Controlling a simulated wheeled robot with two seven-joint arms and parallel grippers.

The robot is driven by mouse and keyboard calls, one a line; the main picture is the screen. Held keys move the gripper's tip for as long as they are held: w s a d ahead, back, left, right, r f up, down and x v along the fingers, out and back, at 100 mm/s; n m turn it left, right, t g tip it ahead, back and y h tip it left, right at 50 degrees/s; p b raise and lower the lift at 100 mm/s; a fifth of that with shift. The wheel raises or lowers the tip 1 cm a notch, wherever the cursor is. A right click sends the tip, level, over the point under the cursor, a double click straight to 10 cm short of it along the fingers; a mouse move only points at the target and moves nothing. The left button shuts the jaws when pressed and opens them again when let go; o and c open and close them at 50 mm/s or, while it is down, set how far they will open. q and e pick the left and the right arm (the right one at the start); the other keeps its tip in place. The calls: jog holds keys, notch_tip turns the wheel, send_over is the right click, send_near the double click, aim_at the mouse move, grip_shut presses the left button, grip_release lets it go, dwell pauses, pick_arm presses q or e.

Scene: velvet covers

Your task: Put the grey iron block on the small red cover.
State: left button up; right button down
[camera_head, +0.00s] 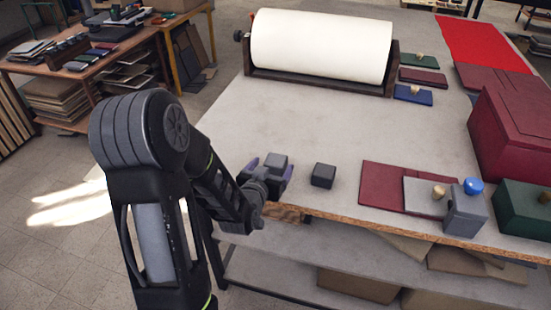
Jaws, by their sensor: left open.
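A grey block (276,161) stands on the table near its front left edge. My left gripper (270,170) is at this block, with its open fingers on either side of it; I cannot tell whether they touch it. A darker block (323,175) stands just to the right. A small dark red cover (423,77) lies at the back right, between a green cover and a blue one, with nothing seen on it. A larger red cover (381,184) lies at the front, partly under a grey cover. My right gripper is not in view.
A large white roll (320,46) in a dark cradle stands at the back. A grey cover (420,197) with a brass knob and a grey block with a blue ball (473,186) are at front right. A big red box (510,135) stands at right. The table's middle is clear.

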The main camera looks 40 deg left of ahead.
aim_at(276, 160)
pick_arm(q)
jog(key=shift+x, duration=0.85)
jog(key=shift+w+a+f, duration=0.2)
jog(key=shift+w, duration=0.25)
jog(key=shift+p, duration=0.3)
jog(key=shift+w+a+p, duration=0.2)
jog(key=shift+w+p, duration=0.2)
jog(key=shift+w, duration=0.1)
jog(key=p+x, duration=0.1)
jog(key=x, duration=0.2)
jog(key=shift+w+a, duration=0.1)
jog(key=shift+w, duration=0.1)
jog(key=shift+w+a+f, duration=0.1)
jog(key=shift+w+f, duration=0.1)
jog(key=shift+w, duration=0.1)
